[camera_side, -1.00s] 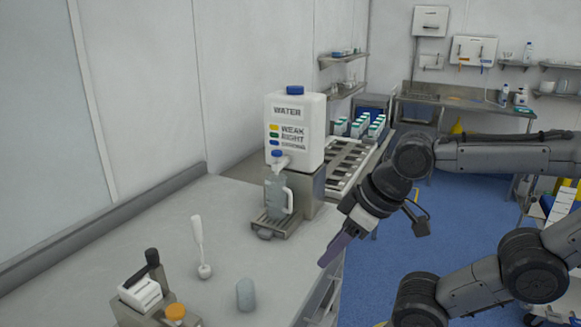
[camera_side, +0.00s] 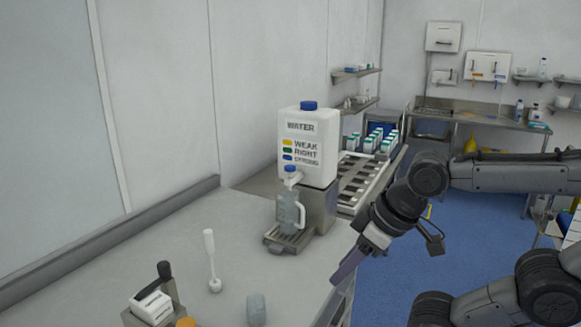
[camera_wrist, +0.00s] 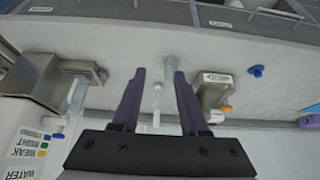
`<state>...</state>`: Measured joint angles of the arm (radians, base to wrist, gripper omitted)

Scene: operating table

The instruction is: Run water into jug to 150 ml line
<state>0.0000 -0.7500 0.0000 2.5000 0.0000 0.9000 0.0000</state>
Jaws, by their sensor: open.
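The white water dispenser (camera_side: 308,150) stands on a metal base at the back of the counter, with a blue cap and a white tap with a blue top (camera_side: 291,172). The clear grey-blue jug (camera_side: 287,211), with a white handle, stands upright on the drip tray (camera_side: 284,242) under the tap. I cannot make out its lines or any water in it. My gripper (camera_side: 347,268) is open and empty, beyond the counter's right edge and apart from the jug. In the wrist view, my open fingers (camera_wrist: 160,75) point over the counter; the dispenser (camera_wrist: 28,140) and jug (camera_wrist: 77,93) are at the left.
A white-handled brush (camera_side: 210,255) stands on the counter, with a grey cup (camera_side: 256,309) and a metal holder (camera_side: 150,308) nearer the front. A slatted rack (camera_side: 362,182) is behind the dispenser.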

